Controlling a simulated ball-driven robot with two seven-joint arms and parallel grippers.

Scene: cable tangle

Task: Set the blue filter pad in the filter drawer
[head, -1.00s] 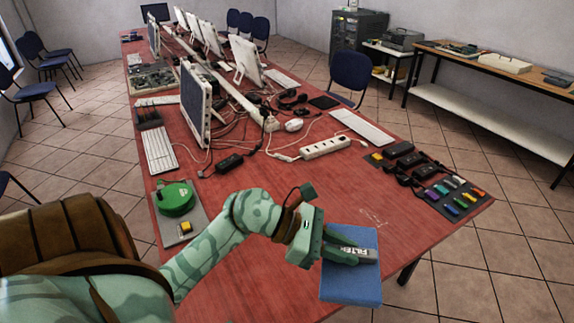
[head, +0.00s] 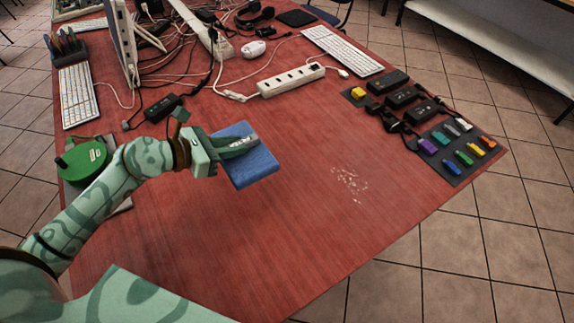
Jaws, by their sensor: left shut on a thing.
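The blue filter pad (head: 256,172) is a flat blue square with a pale label partly hidden by my fingers. My left gripper (head: 238,147) is shut on the pad, with its green fingers lying across the top face. The pad is over the near left part of the red table, left of the white power strip. I cannot tell how high above the table it is. No filter drawer can be made out in this view. My right gripper is not in view.
A green round object (head: 82,160) lies left of my arm. A white power strip (head: 291,81), loose cables and a black adapter (head: 162,108) lie beyond the pad. The table's (head: 290,225) near middle is clear.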

